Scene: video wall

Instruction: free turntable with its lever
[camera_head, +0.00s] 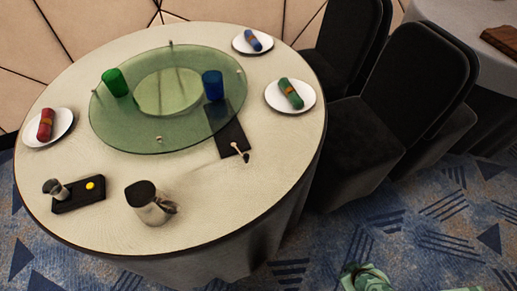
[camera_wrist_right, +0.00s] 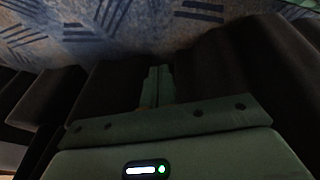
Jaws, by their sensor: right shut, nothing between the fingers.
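The round green glass turntable (camera_head: 130,135) sits on the round table with a paler disc at its middle. A dark plate (camera_head: 228,137) reaches out from under its near right edge. A small pale lever with a dark tip (camera_head: 241,153) stands at the plate's near end. A green cup (camera_head: 115,83) and a blue cup (camera_head: 213,85) stand on the glass. In the right wrist view my right gripper (camera_wrist_right: 158,72) is shut and empty, away from the lever, with dark shapes and blue carpet beyond. My left gripper is not in view.
The cream table (camera_head: 225,205) carries a metal jug (camera_head: 150,203), a black tray (camera_head: 78,194) with a yellow button and a small metal cup, and white plates with rolled napkins (camera_head: 290,93). Black chairs (camera_head: 365,150) stand close on the right.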

